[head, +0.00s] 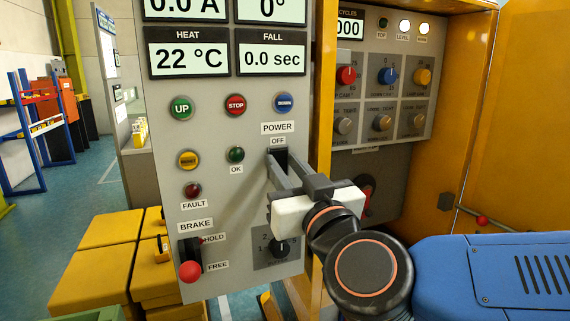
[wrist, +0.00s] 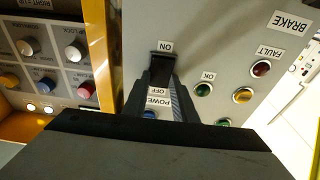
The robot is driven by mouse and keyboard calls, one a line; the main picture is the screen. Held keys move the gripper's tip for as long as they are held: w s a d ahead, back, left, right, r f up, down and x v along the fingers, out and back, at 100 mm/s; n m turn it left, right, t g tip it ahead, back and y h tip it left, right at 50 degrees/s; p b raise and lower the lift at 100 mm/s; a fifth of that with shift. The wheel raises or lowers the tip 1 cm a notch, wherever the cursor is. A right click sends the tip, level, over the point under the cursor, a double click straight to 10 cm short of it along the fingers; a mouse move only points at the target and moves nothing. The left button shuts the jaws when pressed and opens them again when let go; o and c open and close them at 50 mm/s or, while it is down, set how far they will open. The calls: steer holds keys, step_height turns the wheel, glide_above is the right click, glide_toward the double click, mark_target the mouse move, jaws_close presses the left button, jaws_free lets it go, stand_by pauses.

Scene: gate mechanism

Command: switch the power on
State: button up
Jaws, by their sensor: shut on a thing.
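The power switch is a black piece set in the grey panel, under the POWER and OFF labels (head: 278,141). Part of the switch (head: 281,156) shows between my fingertips in the head view. The wrist view is upside down and shows the black switch (wrist: 163,63) between the ON label (wrist: 166,46) and the OFF label. My gripper (head: 283,165) is shut on the switch, its fingers reaching the panel from the lower right. The fingers hide the lower part of the switch and the ON label in the head view. I cannot tell the lever's exact position.
UP (head: 181,107), STOP (head: 235,105) and DOWN (head: 284,103) buttons sit above. The OK lamp (head: 236,154) is left of the switch. A red-knobbed brake lever (head: 190,270) is lower left. A rotary knob (head: 279,247) is below my gripper. An open orange cabinet (head: 440,180) stands at right.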

steer(key=shift+f+t, duration=0.2)
steer(key=shift+t, duration=0.4)
steer(key=o, duration=1)
steer(key=shift+o, duration=0.2)
